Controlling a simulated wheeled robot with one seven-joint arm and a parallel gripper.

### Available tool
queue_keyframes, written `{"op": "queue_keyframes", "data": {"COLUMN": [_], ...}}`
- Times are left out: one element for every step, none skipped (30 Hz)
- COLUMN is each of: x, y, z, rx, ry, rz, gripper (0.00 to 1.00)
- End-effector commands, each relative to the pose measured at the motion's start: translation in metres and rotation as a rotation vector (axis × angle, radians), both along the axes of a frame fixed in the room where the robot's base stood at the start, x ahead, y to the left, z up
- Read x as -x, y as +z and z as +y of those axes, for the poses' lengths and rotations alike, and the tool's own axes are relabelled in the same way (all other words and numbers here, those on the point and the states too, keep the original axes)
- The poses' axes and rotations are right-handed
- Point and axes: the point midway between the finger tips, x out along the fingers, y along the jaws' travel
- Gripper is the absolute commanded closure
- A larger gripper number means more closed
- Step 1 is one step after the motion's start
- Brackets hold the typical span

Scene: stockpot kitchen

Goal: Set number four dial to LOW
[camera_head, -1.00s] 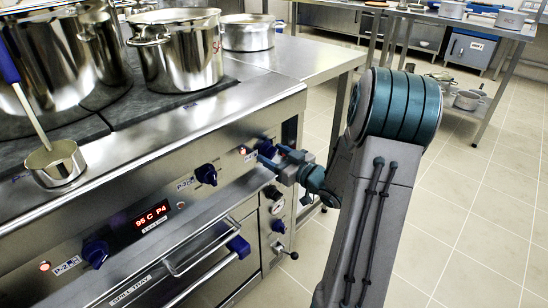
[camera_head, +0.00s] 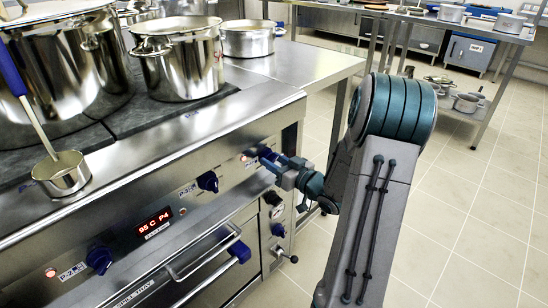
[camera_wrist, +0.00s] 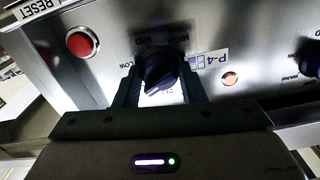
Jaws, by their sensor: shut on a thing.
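The number four dial (camera_wrist: 160,68) is a dark blue-black knob beside the P-4 label (camera_wrist: 207,59) in the wrist view. LOW, MID and HIGH marks show around it, and part of another mark shows below it. My gripper (camera_wrist: 160,84) has one finger on each side of the dial and is shut on it. I cannot tell surely which mark the pointer faces. In the head view my gripper (camera_head: 272,160) is at the right end of the stove's front panel, mostly covering the dial.
A red button (camera_wrist: 82,42) and RESET label lie near the dial. The P-3 dial (camera_head: 207,181) and another blue dial (camera_head: 98,260) sit further left on the panel. A rail handle (camera_head: 205,255) juts out below. Large pots (camera_head: 180,65) stand on the stove. The floor at right is open.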

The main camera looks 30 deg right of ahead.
Motion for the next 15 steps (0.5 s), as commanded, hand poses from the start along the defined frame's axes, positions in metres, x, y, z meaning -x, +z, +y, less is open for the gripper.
{"op": "queue_keyframes", "data": {"x": [0.0004, 0.0005, 0.0005, 0.0006, 0.0007, 0.0007, 0.0007, 0.0008, 0.0008, 0.0008, 0.0008, 0.0009, 0.0009, 0.0009, 0.001], "y": [0.0047, 0.0049, 0.0053, 0.0053, 0.0056, 0.0057, 0.0057, 0.006, 0.0057, 0.0058, 0.0057, 0.0055, 0.0056, 0.0053, 0.0051], "z": [0.0, 0.0, 0.0, 0.0, 0.0, 0.0002, 0.0002, 0.0004, 0.0005, 0.0005, 0.0006, 0.0006, 0.0006, 0.0005, 0.0004], "rx": [-0.036, -0.059, -0.092, -0.117, -0.144, -0.179, -0.206, -0.233, -0.269, -0.295, -0.322, -0.356, -0.382, -0.408, -0.44], "ry": [0.0, 0.0, -0.001, -0.001, -0.001, -0.001, -0.001, -0.001, 0.0, 0.0, 0.0, 0.0, -0.001, -0.001, -0.001], "rz": [0.016, 0.025, 0.037, 0.046, 0.056, 0.069, 0.078, 0.088, 0.101, 0.11, 0.12, 0.132, 0.142, 0.151, 0.163], "gripper": [0.86, 0.86, 0.86, 0.86, 0.86, 0.86, 0.86, 0.86, 0.86, 0.86, 0.86, 0.86, 0.86, 0.86, 0.86]}}
